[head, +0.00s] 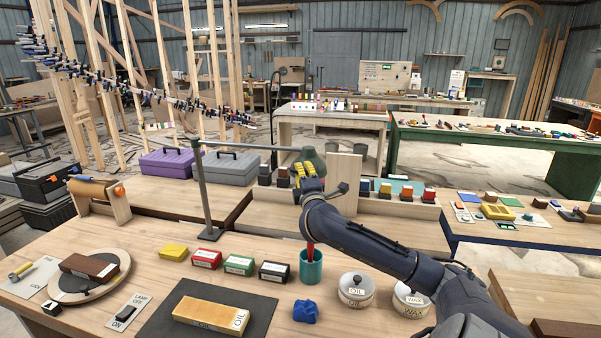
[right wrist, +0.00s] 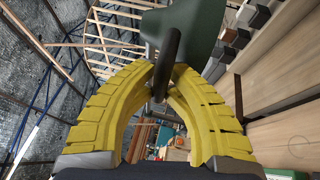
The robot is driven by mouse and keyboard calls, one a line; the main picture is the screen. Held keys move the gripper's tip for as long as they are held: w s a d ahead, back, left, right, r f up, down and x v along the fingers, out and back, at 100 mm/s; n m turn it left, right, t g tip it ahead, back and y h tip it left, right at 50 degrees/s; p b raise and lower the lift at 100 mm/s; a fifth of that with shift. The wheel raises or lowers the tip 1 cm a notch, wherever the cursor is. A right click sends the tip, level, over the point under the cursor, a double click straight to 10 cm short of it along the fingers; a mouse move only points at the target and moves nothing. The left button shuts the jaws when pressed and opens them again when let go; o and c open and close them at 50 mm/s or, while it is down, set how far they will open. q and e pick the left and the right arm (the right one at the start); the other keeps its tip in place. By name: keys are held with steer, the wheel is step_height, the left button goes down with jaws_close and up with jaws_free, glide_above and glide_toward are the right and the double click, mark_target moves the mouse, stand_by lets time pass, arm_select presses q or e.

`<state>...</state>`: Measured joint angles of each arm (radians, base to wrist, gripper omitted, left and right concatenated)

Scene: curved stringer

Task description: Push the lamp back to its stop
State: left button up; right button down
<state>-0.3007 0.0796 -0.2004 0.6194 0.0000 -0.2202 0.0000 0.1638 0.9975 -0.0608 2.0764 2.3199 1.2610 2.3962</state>
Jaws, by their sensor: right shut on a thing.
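The lamp has a grey post (head: 204,190) on a flat foot at the left middle of the bench, a thin horizontal arm (head: 245,148), and a dark green shade (head: 314,158) at the arm's right end. My right gripper (head: 308,178), with yellow fingers, is just below the shade. In the right wrist view, the gripper (right wrist: 164,85) is shut on a dark rod of the lamp (right wrist: 168,52), with the green shade (right wrist: 190,28) just beyond. The fingers partly hide the rod. My left gripper is not in view.
Below my right arm stand a teal cup (head: 311,268), an oil tin (head: 356,289) and a wax tin (head: 410,300). Small labelled boxes (head: 240,264) lie left of the cup. An upright wooden board (head: 344,180) stands close right of the gripper.

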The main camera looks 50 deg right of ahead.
steer(key=shift+d+r, duration=0.1)
steer(key=shift+d, duration=0.1)
steer(key=c, duration=1.4)
jaws_free()
steer(key=shift+s+d, duration=0.15)
steer(key=shift+s+a+f, duration=0.3)
steer(key=shift+s+a, duration=0.05)
steer(key=shift+a, duration=0.15)
steer(key=v, duration=1.1)
